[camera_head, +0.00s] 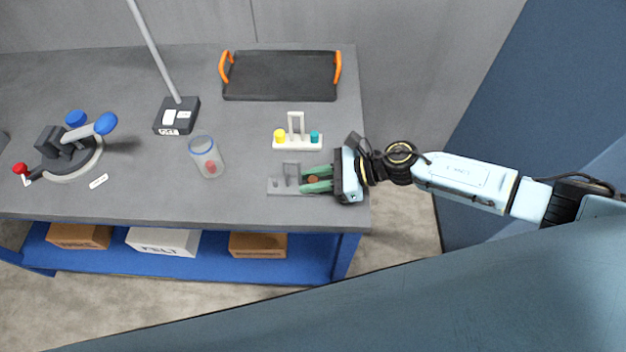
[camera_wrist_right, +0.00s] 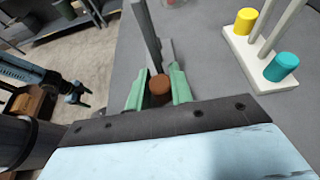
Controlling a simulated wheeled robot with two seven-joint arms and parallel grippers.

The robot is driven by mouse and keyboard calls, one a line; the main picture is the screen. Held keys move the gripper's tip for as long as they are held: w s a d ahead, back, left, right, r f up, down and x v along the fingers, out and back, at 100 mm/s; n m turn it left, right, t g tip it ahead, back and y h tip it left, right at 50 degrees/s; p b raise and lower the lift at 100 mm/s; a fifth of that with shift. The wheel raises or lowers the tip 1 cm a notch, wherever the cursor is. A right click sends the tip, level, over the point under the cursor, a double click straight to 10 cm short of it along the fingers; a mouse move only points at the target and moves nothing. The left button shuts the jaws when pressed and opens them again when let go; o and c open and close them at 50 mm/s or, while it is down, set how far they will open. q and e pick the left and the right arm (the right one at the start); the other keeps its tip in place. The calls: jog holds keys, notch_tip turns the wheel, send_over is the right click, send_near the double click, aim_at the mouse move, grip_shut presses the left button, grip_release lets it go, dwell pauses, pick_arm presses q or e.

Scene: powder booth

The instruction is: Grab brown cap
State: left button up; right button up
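The brown cap (camera_head: 313,180) is between the two green fingers of my right gripper (camera_head: 318,180), over the grey stand (camera_head: 283,187) near the table's front right. In the right wrist view the cap (camera_wrist_right: 160,85) sits between the fingertips and about fills the gap. I cannot tell whether both fingers press on it. The grey stand's upright (camera_wrist_right: 146,35) rises just beyond the cap. The cap's lower part is hidden in both views.
A white stand (camera_head: 298,144) with a yellow cap (camera_head: 280,136) and a teal cap (camera_head: 314,137) is just behind. A clear cup (camera_head: 206,157) with something red inside stands left. A black tray (camera_head: 280,76) with orange handles lies at the back. Bare table (camera_head: 240,120) lies between.

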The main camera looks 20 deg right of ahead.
jog(key=shift+c, duration=1.2)
